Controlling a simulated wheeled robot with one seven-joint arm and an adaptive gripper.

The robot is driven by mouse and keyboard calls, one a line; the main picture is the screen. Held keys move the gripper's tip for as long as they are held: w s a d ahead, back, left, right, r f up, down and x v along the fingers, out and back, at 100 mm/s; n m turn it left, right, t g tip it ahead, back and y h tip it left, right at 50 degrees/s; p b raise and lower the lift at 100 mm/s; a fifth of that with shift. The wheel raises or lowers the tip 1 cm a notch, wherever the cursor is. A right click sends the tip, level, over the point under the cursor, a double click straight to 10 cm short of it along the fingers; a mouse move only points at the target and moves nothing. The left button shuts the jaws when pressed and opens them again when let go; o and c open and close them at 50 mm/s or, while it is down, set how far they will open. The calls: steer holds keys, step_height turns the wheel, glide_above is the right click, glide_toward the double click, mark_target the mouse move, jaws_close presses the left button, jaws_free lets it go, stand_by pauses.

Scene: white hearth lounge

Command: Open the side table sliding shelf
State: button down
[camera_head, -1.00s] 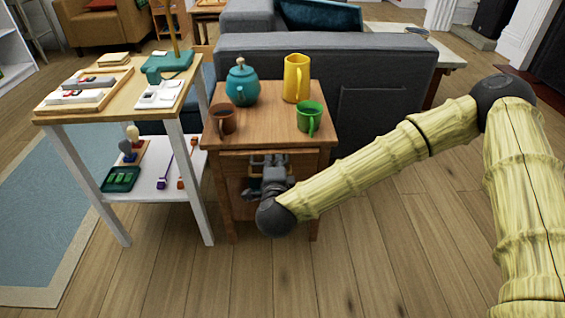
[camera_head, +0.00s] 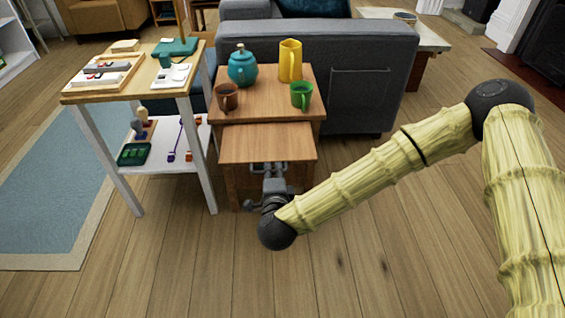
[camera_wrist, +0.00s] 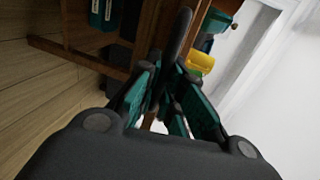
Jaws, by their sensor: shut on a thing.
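The wooden side table (camera_head: 262,85) stands against the back of a grey sofa. Its sliding shelf (camera_head: 268,143), a flat wooden board, sticks out from the front below the top. My gripper (camera_head: 270,170) is at the shelf's front edge, shut on a dark handle there; the arm hides part of the front. In the wrist view my gripper (camera_wrist: 165,105) shows its green-padded fingers around a dark bar, the handle (camera_wrist: 178,35). On the table top stand a teal teapot (camera_head: 242,68), a yellow pitcher (camera_head: 290,60), a brown mug (camera_head: 227,96) and a green mug (camera_head: 301,95).
A white-legged table (camera_head: 130,90) holding trays and tools stands close on the left, with a lower shelf (camera_head: 178,158). The grey sofa (camera_head: 360,70) blocks the back. The wooden floor (camera_head: 400,240) in front and to the right is clear.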

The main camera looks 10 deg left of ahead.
steer(key=shift+s, duration=0.45)
steer(key=c, duration=1.8)
jaws_free()
steer(key=v, duration=1.2)
steer(key=shift+d+f, duration=0.1)
steer(key=shift+f, duration=0.05)
